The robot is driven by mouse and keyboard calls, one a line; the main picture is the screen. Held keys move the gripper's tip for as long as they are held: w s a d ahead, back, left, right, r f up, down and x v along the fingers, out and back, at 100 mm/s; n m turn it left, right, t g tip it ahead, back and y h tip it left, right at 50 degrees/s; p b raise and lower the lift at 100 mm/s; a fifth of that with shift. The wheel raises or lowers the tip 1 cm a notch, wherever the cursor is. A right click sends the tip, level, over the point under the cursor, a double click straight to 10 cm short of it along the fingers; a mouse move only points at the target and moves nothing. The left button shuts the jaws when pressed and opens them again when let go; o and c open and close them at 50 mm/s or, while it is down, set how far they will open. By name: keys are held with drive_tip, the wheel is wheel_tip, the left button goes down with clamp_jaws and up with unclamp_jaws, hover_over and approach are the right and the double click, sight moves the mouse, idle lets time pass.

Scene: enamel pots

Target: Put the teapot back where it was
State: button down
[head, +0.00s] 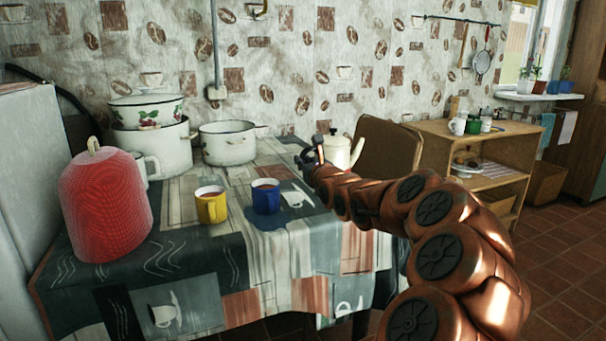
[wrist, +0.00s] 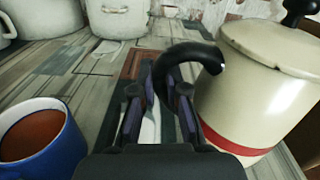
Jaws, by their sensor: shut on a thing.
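The teapot (head: 338,150) is cream-coloured with a lid and a pale spout, upright toward the table's far right side. In the wrist view the teapot (wrist: 262,90) shows a red band, a black lid knob and a curved black handle (wrist: 190,52). My gripper (wrist: 158,98) is shut on the handle, which passes between its fingers. In the head view my gripper (head: 310,158) is at the teapot's left side, and my arm hides the teapot's lower part. I cannot tell whether its base touches the table.
A blue mug (head: 266,198) and a yellow mug (head: 211,207) hold reddish-brown liquid on the patterned tablecloth (head: 240,270). White pots (head: 228,146) stand at the back, and a red knitted cover (head: 105,210) at left. A chair (head: 388,150) and wooden shelf (head: 435,145) are at right.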

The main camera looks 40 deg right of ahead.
drive_tip(key=shift+w+d+f, duration=0.15)
drive_tip(key=shift+f, duration=0.1)
drive_tip(key=shift+f+b, duration=0.6)
drive_tip(key=shift+f, duration=0.85)
drive_tip(key=shift+f, duration=0.15)
drive_tip(key=c, duration=1.2)
unclamp_jaws()
drive_tip(key=shift+s, duration=0.25)
drive_tip(key=shift+p+v, duration=0.9)
drive_tip(key=shift+v, duration=4.9)
drive_tip(key=shift+w, duration=0.1)
